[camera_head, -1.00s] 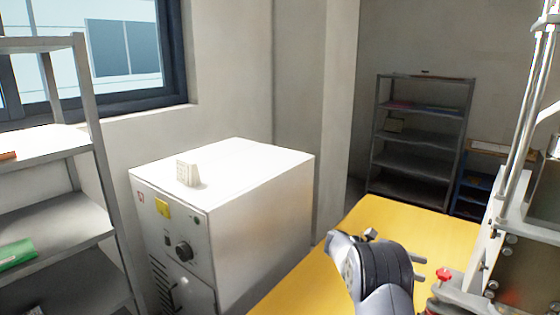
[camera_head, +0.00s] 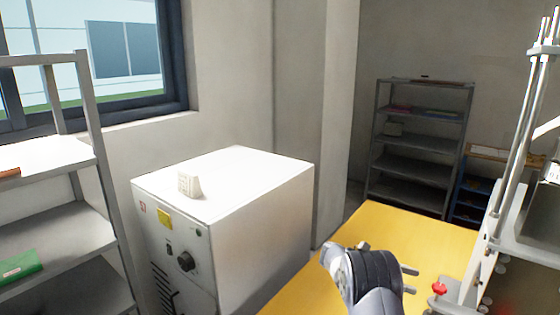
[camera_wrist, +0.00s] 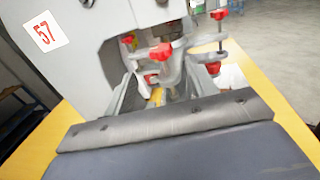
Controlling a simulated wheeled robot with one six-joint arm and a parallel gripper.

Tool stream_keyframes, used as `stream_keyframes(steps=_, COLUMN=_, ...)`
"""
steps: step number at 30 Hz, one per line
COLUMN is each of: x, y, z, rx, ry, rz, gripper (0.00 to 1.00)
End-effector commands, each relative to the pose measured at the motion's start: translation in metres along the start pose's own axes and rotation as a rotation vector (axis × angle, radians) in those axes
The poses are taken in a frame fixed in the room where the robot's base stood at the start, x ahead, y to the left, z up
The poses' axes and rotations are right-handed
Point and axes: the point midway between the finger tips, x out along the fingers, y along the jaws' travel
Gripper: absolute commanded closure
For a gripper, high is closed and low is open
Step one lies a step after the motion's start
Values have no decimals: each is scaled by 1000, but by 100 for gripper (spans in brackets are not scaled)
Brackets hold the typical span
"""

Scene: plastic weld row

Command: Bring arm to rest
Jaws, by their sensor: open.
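My arm ends in a dark grey gripper over the yellow table (camera_head: 415,238), at the lower middle of the head view. Two short grey fingers (camera_head: 412,278) stick out to its right, apart from each other, with nothing seen between them. A grey machine with red knobs (camera_head: 439,288) stands just right of the fingers; a gap shows between them. In the wrist view a dark grey part of my gripper fills the bottom, and its fingertips cannot be made out there. The machine (camera_wrist: 95,65) with a "57" label and several red knobs is ahead.
A white cabinet (camera_head: 245,225) with a dial stands left of the table, with a small pale block (camera_head: 189,184) on top. A metal rack (camera_head: 60,215) is at the far left, and another rack (camera_head: 420,145) stands at the back. Bare yellow tabletop lies behind my gripper.

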Motion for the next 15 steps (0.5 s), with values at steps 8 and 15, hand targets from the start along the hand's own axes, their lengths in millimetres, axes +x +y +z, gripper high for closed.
stream_keyframes(steps=8, x=7, y=1, z=-5, rx=2, ry=2, rz=-1, gripper=46)
stream_keyframes(steps=15, x=14, y=0, z=-5, rx=1, ry=0, rz=0, gripper=46)
